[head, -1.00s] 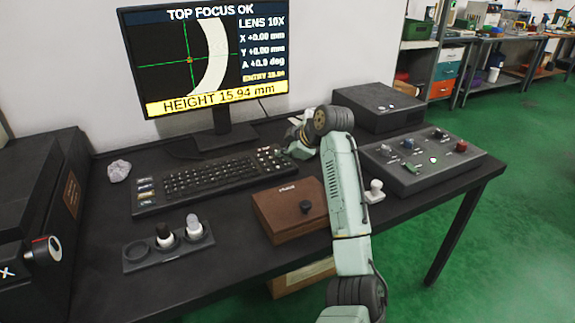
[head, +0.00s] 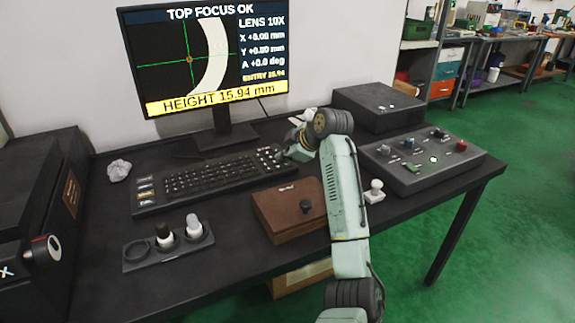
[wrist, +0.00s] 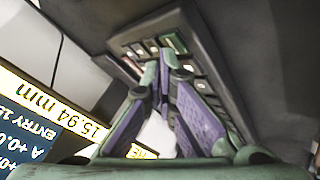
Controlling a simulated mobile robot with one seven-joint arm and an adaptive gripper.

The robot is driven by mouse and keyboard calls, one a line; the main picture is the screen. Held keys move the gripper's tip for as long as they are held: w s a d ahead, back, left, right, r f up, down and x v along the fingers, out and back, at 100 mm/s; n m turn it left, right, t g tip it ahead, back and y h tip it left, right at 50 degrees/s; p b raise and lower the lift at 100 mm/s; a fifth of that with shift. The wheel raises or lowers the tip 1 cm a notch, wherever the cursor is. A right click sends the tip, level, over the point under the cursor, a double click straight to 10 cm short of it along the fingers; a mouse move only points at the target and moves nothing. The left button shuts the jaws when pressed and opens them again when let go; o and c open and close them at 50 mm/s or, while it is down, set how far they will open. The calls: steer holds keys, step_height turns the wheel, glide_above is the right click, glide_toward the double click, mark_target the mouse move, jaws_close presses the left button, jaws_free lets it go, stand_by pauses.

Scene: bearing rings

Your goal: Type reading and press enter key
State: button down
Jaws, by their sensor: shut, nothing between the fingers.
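The black keyboard (head: 215,175) lies on the bench below the monitor (head: 205,60). The monitor shows "TOP FOCUS OK", "HEIGHT 15.94 mm" and "ENTRY 15.94". My gripper (head: 285,154) is at the keyboard's right end, over the number keypad (head: 267,156), with its tips partly hidden by the hand. In the wrist view my gripper (wrist: 162,64) has its fingers shut and empty, with the tips close to the keypad keys (wrist: 136,50). I cannot tell whether they touch a key. The monitor's readout shows upside down in the wrist view (wrist: 50,108).
A brown box (head: 287,208) and a small white-knobbed piece (head: 375,190) stand near my arm. A control panel (head: 425,160) and black box (head: 378,107) are to the right. A holder with lenses (head: 135,255) and crumpled ball (head: 119,170) are left.

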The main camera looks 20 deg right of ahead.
mark_target(286, 166)
steer(key=shift+f, duration=0.3)
stand_by(0.6)
steer(key=shift+r, duration=0.1)
steer(key=shift+r+p, duration=0.5)
steer(key=shift+r, duration=0.15)
steer(key=shift+r, duration=0.1)
step_height(286, 166, up, 5)
steer(key=p, duration=0.3)
steer(key=shift+p, duration=0.4)
stand_by(0.6)
